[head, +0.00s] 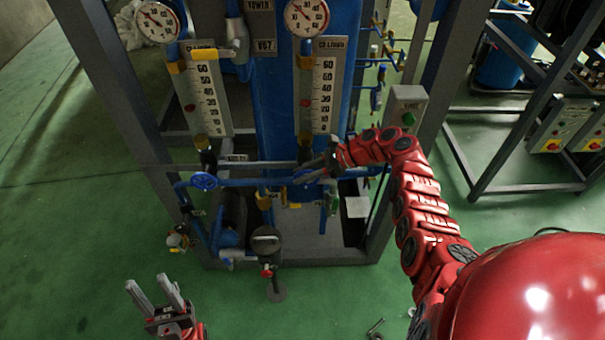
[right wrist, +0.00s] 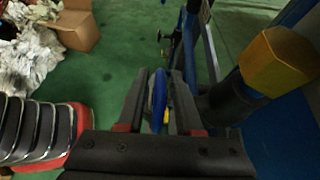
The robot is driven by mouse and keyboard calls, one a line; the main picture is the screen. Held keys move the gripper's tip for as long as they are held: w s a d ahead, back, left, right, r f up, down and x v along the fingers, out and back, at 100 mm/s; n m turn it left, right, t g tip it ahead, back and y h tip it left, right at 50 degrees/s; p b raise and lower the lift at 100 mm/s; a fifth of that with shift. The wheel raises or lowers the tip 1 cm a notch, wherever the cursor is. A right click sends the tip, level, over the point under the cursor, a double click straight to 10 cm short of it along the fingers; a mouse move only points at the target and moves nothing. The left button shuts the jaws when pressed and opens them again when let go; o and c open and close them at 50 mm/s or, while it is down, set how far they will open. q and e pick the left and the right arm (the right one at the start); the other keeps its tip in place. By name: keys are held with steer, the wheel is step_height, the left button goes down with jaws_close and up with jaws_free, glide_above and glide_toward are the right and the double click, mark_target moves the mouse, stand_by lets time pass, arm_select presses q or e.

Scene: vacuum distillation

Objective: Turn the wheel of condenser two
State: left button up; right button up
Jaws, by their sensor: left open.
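Two blue hand wheels show in the head view: one at the left (head: 204,181) and one (head: 303,176) below the level scale with a C2-like label (head: 318,95). My right gripper (head: 331,160) is at the second wheel and partly covers it. In the right wrist view this blue wheel (right wrist: 158,96) is edge-on between the two fingers of my right gripper (right wrist: 159,85). I cannot tell whether the fingers touch it. My left gripper (head: 156,291) is open and empty, low at the left, apart from the rig.
The grey frame (head: 95,80) stands around the blue column and pipes. A dark round-topped fitting (head: 266,240) stands at the frame's front. A yellow hexagonal part (right wrist: 280,60) is right of my right gripper. Green floor (head: 70,220) at the left is clear.

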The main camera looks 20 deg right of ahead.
mark_target(312, 171)
steer(key=shift+o, duration=0.4)
steer(key=b+v, duration=0.2)
steer(key=v, duration=0.5)
steer(key=shift+s+d+r, duration=0.1)
steer(key=shift+d+r, duration=0.05)
steer(key=shift+d, duration=0.1)
